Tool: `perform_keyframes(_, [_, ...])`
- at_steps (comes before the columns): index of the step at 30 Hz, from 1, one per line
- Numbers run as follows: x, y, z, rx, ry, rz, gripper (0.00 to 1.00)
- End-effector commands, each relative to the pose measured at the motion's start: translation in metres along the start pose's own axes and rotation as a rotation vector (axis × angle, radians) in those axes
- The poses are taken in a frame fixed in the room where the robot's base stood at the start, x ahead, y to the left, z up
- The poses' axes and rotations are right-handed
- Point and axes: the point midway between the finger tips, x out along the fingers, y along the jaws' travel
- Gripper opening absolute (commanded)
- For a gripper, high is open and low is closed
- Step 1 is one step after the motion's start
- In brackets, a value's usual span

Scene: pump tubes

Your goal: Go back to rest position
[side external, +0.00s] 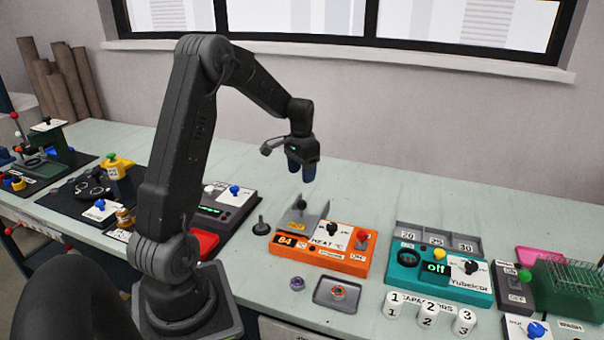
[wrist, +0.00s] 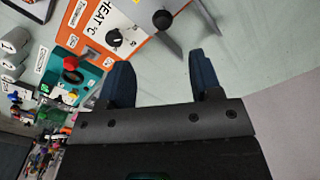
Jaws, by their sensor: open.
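My gripper (side external: 301,168) is raised above the bench, behind the orange heater, with its dark blue fingers pointing down. In the wrist view my gripper (wrist: 160,80) shows its two fingers apart with nothing between them. The orange heater (side external: 345,262), marked HEAT °C and reading 84, stands on the bench in front of the gripper. It also shows at the top of the wrist view (wrist: 150,45). A grey angled plate (side external: 305,218) with a black knob is at the heater's left end. The gripper touches none of these.
The bench behind the heater (side external: 400,195) is clear.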

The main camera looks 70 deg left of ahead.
Motion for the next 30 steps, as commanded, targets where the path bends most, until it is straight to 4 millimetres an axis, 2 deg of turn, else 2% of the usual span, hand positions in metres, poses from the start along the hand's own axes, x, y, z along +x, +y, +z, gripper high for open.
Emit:
perform_keyframes(2, [-0.002, 0.002, 0.0, 0.002, 0.003, -0.002, 0.59])
perform_keyframes(5, [-0.016, 0.017, 0.001, 0.013, 0.022, -0.012, 0.59])
perform_keyframes(8, [-0.042, 0.05, 0.006, 0.033, 0.062, -0.03, 0.59])
perform_keyframes(11, [-0.073, 0.094, 0.021, 0.058, 0.119, -0.047, 0.59])
perform_keyframes(15, [-0.108, 0.151, 0.054, 0.092, 0.203, -0.057, 0.59])
perform_keyframes(21, [-0.137, 0.216, 0.118, 0.138, 0.329, -0.04, 0.59])
perform_keyframes(25, [-0.144, 0.245, 0.162, 0.164, 0.404, -0.011, 0.59])
perform_keyframes(30, [-0.142, 0.263, 0.201, 0.187, 0.468, 0.027, 0.59])
